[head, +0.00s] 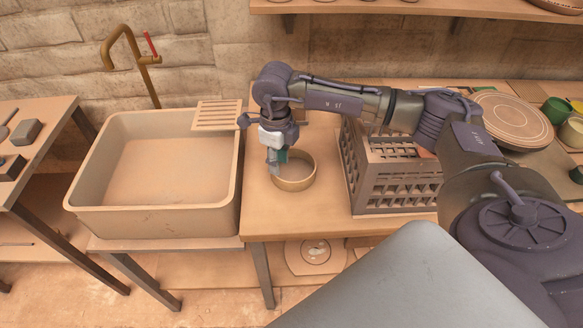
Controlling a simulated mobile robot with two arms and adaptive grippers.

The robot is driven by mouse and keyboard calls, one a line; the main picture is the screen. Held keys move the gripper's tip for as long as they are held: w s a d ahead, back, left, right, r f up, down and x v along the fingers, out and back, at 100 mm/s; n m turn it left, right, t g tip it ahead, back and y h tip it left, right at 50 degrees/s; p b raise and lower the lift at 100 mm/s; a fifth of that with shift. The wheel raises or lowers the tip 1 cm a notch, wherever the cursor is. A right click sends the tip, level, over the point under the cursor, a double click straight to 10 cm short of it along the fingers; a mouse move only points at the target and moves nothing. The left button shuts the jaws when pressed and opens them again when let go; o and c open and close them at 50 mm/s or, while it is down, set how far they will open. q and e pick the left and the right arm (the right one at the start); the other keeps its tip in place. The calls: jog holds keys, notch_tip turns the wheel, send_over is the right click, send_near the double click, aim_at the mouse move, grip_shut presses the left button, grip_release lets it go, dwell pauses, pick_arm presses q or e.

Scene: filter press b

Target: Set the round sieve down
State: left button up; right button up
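The round sieve (296,184) is a shallow tan ring with a brass-coloured wall. It is upright and level at the left part of the wooden table (300,222), between the sink and a slatted crate. I cannot tell whether its underside touches the table top. My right gripper (276,161) points down at the sieve's left rim. Its fingers are close together with the rim between them, and they hide that part of the rim. My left gripper is not in view.
A deep sink (90,205) with a brass tap (138,58) stands left of the table. A slatted drain board (217,115) lies on the sink's back right corner. The slatted crate (395,190) stands right of the sieve. A round disc (512,118) lies farther right. Table in front of the sieve is clear.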

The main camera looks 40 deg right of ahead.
aim_at(282, 180)
notch_tip(282, 180, down, 2)
jog(key=shift+d+f, duration=0.1)
jog(key=shift+f, duration=0.15)
jog(key=shift+s+f+p, duration=0.15)
jog(key=shift+f+p, duration=0.15)
jog(key=shift+p, duration=0.15)
jog(key=f, duration=0.2)
jog(key=f+p, duration=0.1)
jog(key=shift+s+d+f, duration=0.15)
jog(key=shift+d+f, duration=0.05)
jog(key=shift+f, duration=0.15)
jog(key=shift+f+p, duration=0.3)
jog(key=shift+f, duration=0.15)
grip_shut()
